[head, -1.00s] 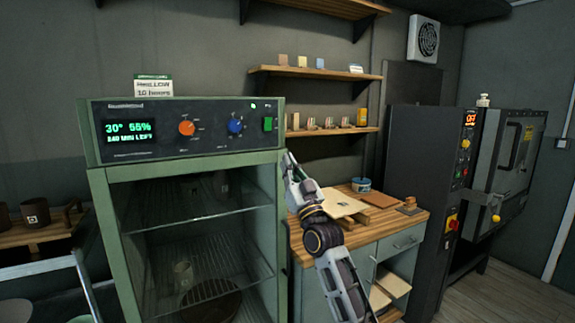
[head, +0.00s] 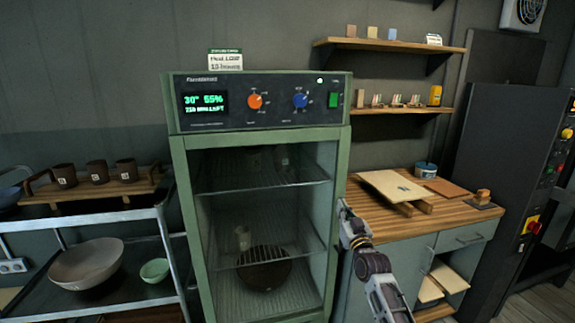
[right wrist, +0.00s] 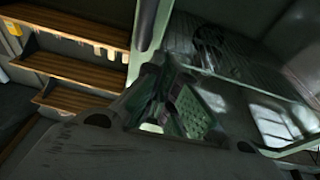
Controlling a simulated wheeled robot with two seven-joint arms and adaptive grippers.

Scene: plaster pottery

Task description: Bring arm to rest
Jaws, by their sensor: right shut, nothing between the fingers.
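My right arm (head: 372,268) comes up from the bottom right in the head view. My right gripper (head: 343,207) is at the right front edge of the green drying cabinet (head: 341,150), beside the wooden worktop. It is shut and empty. In the right wrist view the gripper (right wrist: 165,95) shows dark and blurred in front of the cabinet's glass. My left gripper is out of the head view. The cabinet's lit display (head: 205,103) shows green figures. Behind the glass front are wire shelves and a dark round pot (head: 264,268) low down.
A metal rack (head: 140,215) at left carries brown mugs (head: 97,171), a large bowl (head: 86,263) and a small green bowl (head: 155,270). A worktop (head: 455,218) at right holds boards (head: 397,187) and a blue tub (head: 426,169). A tall dark kiln control box (head: 505,130) stands further right.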

